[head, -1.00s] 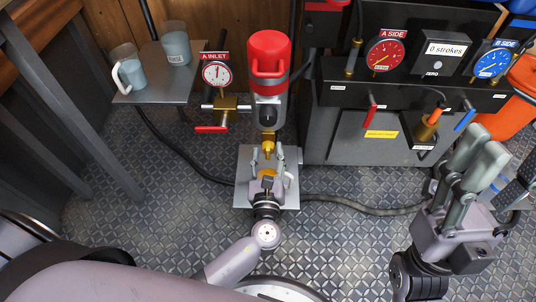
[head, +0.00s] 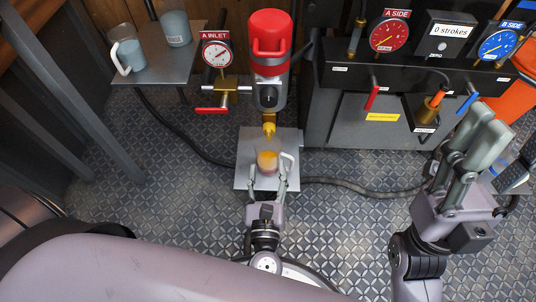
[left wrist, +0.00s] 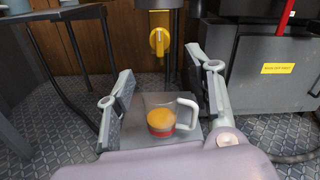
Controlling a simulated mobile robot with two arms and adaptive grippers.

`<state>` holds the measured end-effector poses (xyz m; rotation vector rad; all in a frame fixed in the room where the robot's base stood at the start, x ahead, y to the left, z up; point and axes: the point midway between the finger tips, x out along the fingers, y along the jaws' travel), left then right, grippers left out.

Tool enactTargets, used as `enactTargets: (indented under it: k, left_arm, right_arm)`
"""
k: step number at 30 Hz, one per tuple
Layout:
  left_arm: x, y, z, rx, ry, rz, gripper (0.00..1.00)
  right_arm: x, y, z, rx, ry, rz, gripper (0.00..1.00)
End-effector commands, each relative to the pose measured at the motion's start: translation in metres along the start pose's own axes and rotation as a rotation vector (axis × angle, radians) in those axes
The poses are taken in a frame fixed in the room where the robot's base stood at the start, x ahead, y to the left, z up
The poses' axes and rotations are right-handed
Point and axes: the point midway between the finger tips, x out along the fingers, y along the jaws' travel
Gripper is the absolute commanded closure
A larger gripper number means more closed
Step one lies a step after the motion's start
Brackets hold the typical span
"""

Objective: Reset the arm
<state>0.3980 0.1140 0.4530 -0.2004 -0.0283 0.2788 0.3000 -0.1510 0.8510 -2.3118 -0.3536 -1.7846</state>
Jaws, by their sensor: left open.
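My left gripper (head: 266,188) is open in front of a clear cup (head: 268,160) with orange liquid. The cup stands upright on a grey metal plate (head: 248,150), below a yellow valve (head: 269,129). In the left wrist view the cup (left wrist: 163,118), its white handle on the right, shows between the two spread fingers (left wrist: 162,100), apart from them. My right gripper (head: 476,150) is raised at the right, its fingers close together and overlapping, so I cannot tell whether they are shut.
A red-topped pump (head: 270,40) stands above the plate, with the A INLET gauge (head: 216,54) at its left. Two cups (head: 127,50) (head: 175,28) stand on a side shelf (head: 160,72). A black machine (head: 350,70) with gauges fills the right. A hose (head: 350,189) crosses the floor.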

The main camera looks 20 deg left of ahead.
Motion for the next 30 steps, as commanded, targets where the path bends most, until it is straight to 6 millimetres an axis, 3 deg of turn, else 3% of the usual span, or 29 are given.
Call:
enactTargets:
  k: [6, 23, 26, 30]
  left_arm:
    - [-0.012, 0.000, 0.000, -0.001, -0.001, 0.000, 0.51]
    - [-0.011, 0.003, 0.001, -0.016, 0.003, 0.011, 0.51]
    - [-0.006, 0.019, 0.002, -0.102, 0.024, 0.073, 0.51]
    - [0.002, 0.066, -0.001, -0.377, 0.083, 0.263, 0.51]
  right_arm:
    - [0.000, 0.000, 0.000, 0.000, 0.000, 0.000, 0.51]
    - [0.000, 0.000, 0.003, -0.001, -0.016, 0.000, 0.51]
    - [-0.003, 0.002, 0.021, -0.007, -0.106, 0.002, 0.51]
    - [-0.022, 0.008, 0.077, -0.023, -0.394, 0.009, 0.51]
